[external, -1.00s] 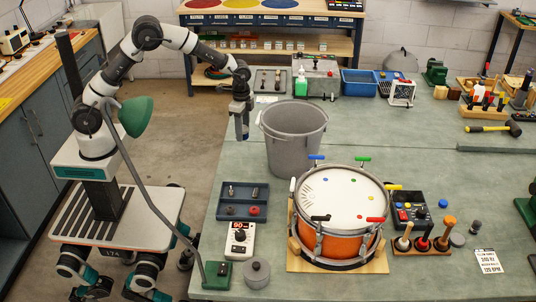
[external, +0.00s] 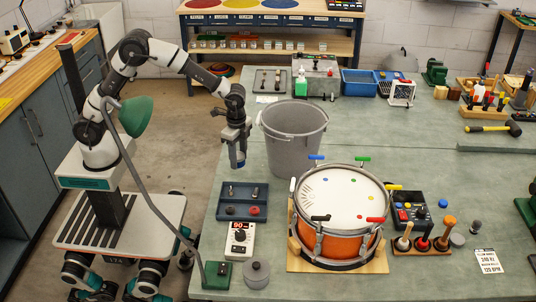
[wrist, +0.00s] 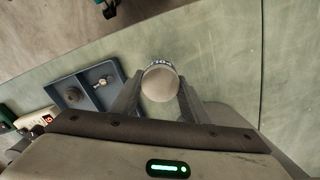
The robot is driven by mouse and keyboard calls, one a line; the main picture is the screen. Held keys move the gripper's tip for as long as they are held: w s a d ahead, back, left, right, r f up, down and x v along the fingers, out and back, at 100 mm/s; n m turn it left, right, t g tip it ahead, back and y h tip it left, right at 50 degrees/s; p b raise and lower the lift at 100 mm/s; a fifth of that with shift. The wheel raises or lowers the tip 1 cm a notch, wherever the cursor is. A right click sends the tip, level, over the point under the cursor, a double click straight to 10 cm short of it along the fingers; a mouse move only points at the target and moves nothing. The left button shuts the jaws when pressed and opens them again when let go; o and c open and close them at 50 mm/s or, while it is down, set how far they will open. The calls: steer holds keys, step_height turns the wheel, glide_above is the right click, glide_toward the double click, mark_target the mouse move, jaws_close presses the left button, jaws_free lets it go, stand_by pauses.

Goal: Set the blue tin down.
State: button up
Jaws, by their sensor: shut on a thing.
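My gripper (external: 238,158) hangs straight down over the left part of the bench, left of the grey bucket. It is shut on the blue tin (external: 239,164), whose blue side shows just below the fingers. In the wrist view, the tin (wrist: 160,83) sits between my two fingers, its pale round end facing the camera and a lettered blue band along its far edge. The gap between the tin and the green-grey bench top (external: 221,173) is hard to judge.
The grey bucket (external: 293,150) stands close on the right. A dark blue divided tray (external: 243,200) lies on the near side, with a white meter (external: 240,240) below it. The bench's left edge is near. The drum (external: 340,210) stands further right.

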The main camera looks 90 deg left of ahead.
mark_target(239, 165)
steer(key=shift+f, duration=2.1)
steer(key=shift+f+b, duration=0.1)
steer(key=shift+b, duration=0.2)
steer(key=shift+f, duration=0.15)
steer(key=o, duration=1.1)
